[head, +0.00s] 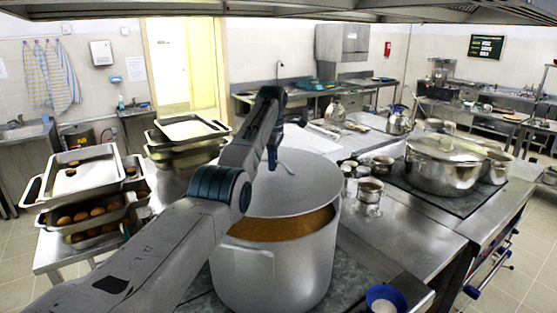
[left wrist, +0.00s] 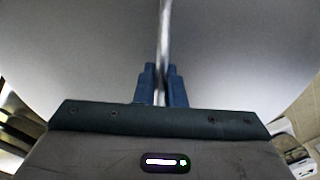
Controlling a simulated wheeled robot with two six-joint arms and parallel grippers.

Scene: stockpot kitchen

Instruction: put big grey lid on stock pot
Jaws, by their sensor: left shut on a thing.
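The big grey lid (head: 300,185) is over the stock pot (head: 275,270), covering the back of its opening. Brown contents show in a crescent along the front, under the lid's near edge. I cannot tell whether the lid touches the rim at the back. My left gripper (head: 272,158) is at the lid's handle, mostly behind my own arm. In the left wrist view the blue fingers (left wrist: 161,88) are shut on the thin metal handle (left wrist: 165,30), and the grey lid (left wrist: 90,50) fills the background. My right gripper is not in view.
A second lidded metal pot (head: 440,170) stands on the hob at the right. Small metal pots (head: 369,190) sit between. Stacked trays (head: 85,190) with round brown items stand at the left. A blue-rimmed bowl (head: 385,298) is at the front right. The steel counter (head: 410,235) has bare room.

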